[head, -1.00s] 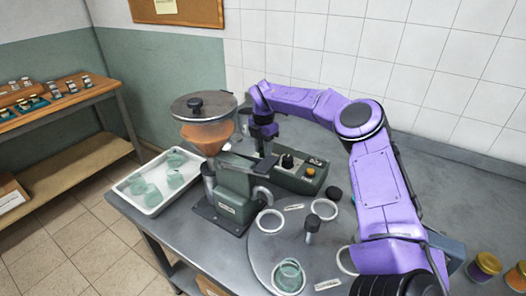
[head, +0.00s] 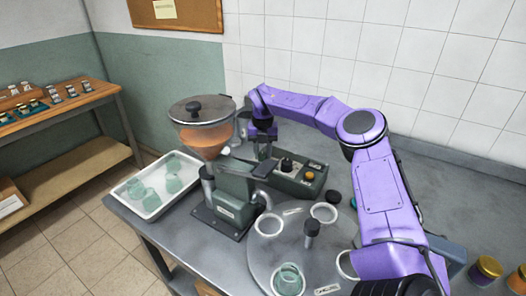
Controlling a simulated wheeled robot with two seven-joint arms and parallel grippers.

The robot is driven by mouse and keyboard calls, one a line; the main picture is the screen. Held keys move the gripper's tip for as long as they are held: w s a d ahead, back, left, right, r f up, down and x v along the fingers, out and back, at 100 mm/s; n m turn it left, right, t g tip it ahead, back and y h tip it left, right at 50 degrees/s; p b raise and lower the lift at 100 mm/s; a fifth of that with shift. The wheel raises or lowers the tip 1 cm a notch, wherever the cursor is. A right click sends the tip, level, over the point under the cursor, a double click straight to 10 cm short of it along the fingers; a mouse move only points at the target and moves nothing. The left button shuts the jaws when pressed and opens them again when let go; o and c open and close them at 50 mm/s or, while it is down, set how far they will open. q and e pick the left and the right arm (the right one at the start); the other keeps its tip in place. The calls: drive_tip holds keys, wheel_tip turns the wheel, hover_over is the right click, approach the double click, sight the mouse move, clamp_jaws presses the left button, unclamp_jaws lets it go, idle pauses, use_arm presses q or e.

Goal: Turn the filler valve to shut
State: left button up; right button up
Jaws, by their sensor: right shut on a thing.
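The filler (head: 232,185) stands on the grey bench, with a clear hopper (head: 203,138) of orange-brown contents and a dark-knobbed lid on top. My right gripper (head: 263,153) is beside the hopper, pointing down at the filler's valve handle (head: 264,169). It is shut on the handle. The fingertips are small and dark here, so the exact grip is hard to see. The valve's inner part is hidden behind the filler body. My left gripper is not in view.
A white tray (head: 126,190) with several greenish glass jars is left of the filler. A control box (head: 308,186) stands behind it. A round turntable (head: 262,250) with white rings and a glass jar (head: 288,277) is in front. Lidded jars (head: 484,270) stand at right.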

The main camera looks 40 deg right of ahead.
sight(263, 154)
drive_tip(key=shift+w+d+r+n, duration=0.1)
drive_tip(key=shift+d+r+n, duration=0.1)
drive_tip(key=shift+n, duration=0.1)
idle(0.4)
drive_tip(key=o, duration=1)
drive_tip(key=shift+o, duration=0.2)
drive_tip(key=shift+a+f, duration=0.1)
drive_tip(key=shift+f, duration=0.05)
wheel_tip(263, 154, up, 10)
drive_tip(key=b, duration=0.1)
drive_tip(key=shift+r, duration=0.25)
